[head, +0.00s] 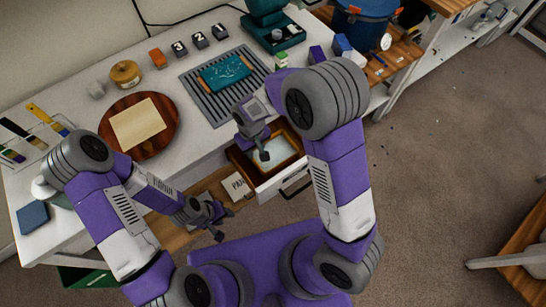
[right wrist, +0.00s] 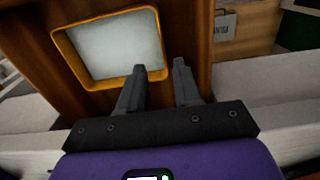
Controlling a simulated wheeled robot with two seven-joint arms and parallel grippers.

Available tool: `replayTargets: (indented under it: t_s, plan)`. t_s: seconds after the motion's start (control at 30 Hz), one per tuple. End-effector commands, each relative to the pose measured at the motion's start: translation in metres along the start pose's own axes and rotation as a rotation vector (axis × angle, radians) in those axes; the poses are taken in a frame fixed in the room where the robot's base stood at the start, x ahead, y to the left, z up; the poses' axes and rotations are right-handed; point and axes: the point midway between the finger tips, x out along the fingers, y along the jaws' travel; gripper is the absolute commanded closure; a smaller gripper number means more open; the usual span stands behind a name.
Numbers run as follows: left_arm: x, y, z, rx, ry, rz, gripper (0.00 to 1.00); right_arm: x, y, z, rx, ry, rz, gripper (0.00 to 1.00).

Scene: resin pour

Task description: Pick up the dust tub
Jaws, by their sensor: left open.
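A tub with a yellow-orange rim and a pale inside, which I take to be the dust tub (head: 281,150), sits in the open wooden drawer below the worktop. It also shows in the right wrist view (right wrist: 100,84). My right gripper (head: 263,153) reaches down over the drawer, at the tub's left side in the head view. In the right wrist view its two fingers (right wrist: 159,68) stand apart with nothing clearly held, near one corner of the tub's rim. Whether they touch it I cannot tell. My left gripper (head: 216,222) is open and empty, low in front of the worktop.
The drawer (head: 290,175) has wooden walls and a white front with a handle. On the worktop (head: 160,80) are a round wooden board (head: 172,125), a grey slatted rack (head: 209,107) with a teal tray (head: 225,72), and a jar (head: 126,74). Open floor lies right.

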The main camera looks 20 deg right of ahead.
Motion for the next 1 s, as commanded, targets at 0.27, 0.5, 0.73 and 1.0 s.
replayTargets:
  t_s: [0.27, 0.5, 0.73, 1.0]
  plan:
    - [0.014, -0.005, -0.001, 0.000, 0.000, 0.000, 0.57, 0.028, 0.000, 0.000, 0.000, -0.002, 0.000, 0.67]
    - [0.021, -0.008, -0.001, 0.000, 0.001, 0.000, 0.57, 0.051, -0.003, 0.001, 0.000, -0.003, 0.000, 0.67]
    - [0.031, -0.011, -0.002, 0.000, 0.001, 0.000, 0.57, 0.083, -0.005, 0.001, 0.000, -0.002, 0.000, 0.67]
    - [0.030, -0.011, -0.002, 0.000, 0.000, 0.000, 0.57, 0.084, -0.005, 0.001, 0.000, 0.001, 0.000, 0.72]
